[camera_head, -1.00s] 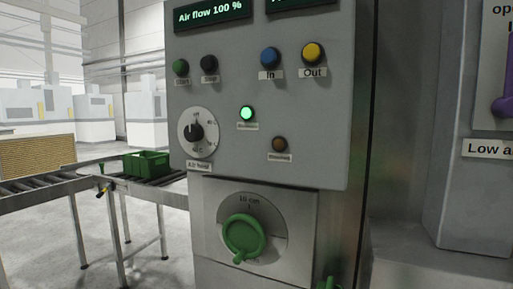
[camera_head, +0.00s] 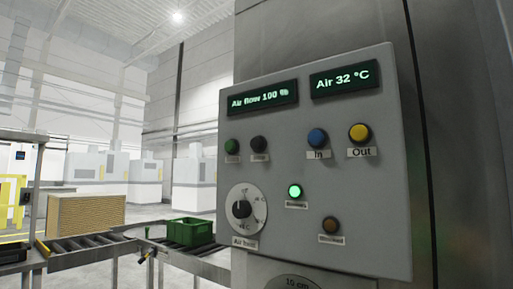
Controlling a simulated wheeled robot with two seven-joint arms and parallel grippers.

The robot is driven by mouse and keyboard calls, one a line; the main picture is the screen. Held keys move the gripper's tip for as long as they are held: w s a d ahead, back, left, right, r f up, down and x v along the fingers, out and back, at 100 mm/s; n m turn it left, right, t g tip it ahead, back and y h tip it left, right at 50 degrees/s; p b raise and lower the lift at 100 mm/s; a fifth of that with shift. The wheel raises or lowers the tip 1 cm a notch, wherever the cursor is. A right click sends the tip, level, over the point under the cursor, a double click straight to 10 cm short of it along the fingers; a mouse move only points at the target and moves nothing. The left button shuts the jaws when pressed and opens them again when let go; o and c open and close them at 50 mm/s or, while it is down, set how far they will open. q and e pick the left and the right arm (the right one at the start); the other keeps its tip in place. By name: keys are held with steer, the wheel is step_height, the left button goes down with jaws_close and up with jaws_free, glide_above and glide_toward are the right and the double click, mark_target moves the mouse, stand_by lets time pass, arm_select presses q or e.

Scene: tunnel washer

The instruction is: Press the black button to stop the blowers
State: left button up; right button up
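The black button (camera_head: 258,144) sits on the grey control panel (camera_head: 375,200), right of the green button (camera_head: 231,146). The small label under it is too blurred to read surely. A green lamp (camera_head: 295,191) below it is lit. The left display (camera_head: 262,98) reads "Air flow 100 %" and the right display (camera_head: 343,79) reads "Air 32 °C". Neither of my grippers shows in the head view.
A blue button (camera_head: 317,138) marked "In" and a yellow button (camera_head: 359,133) marked "Out" share the row. An air heat dial (camera_head: 242,209) and a dark brown lamp (camera_head: 330,225) are lower. A green crate (camera_head: 190,232) stands on the roller conveyor (camera_head: 95,243) at left.

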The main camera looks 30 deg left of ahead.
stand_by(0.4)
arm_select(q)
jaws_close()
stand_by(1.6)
